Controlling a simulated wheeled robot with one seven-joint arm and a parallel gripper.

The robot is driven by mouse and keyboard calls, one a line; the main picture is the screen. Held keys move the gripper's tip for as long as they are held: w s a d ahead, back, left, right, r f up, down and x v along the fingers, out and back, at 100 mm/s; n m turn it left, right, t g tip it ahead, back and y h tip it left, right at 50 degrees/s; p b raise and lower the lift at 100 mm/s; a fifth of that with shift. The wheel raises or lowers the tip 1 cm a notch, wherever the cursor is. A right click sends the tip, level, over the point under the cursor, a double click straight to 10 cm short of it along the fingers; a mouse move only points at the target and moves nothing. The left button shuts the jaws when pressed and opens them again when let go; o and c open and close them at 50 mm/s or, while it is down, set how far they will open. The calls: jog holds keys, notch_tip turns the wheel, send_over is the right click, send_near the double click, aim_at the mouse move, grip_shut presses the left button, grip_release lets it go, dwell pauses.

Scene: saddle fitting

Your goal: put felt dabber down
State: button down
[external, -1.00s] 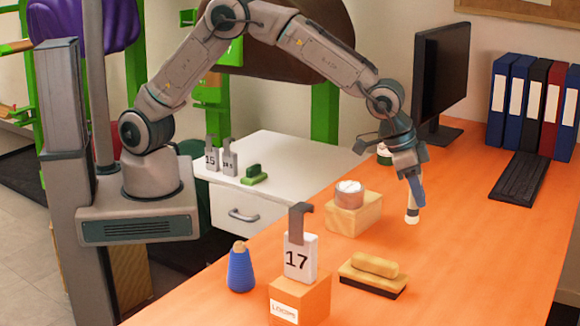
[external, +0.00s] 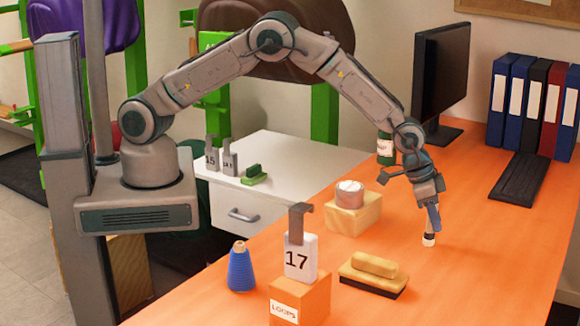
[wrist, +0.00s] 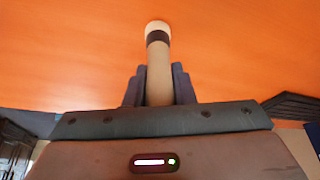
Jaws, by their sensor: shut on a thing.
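The felt dabber (wrist: 158,65) is a pale stick with a dark band and a whitish round tip. It sits between the two fingers of my gripper (wrist: 158,85), which is shut on it. In the external view my gripper (external: 433,217) is over the right part of the orange table, pointing down. The dabber's tip (external: 429,240) shows below the fingers, at or very near the table top; I cannot tell whether it touches.
A brush (external: 373,274) lies nearer the front. A green jar (external: 385,148), monitor (external: 440,85) and keyboard (external: 518,180) are behind. Table around the dabber is clear.

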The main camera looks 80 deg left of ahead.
jog(key=shift+f, duration=0.15)
jog(key=c, duration=1.2)
grip_release()
jog(key=shift+c, duration=0.2)
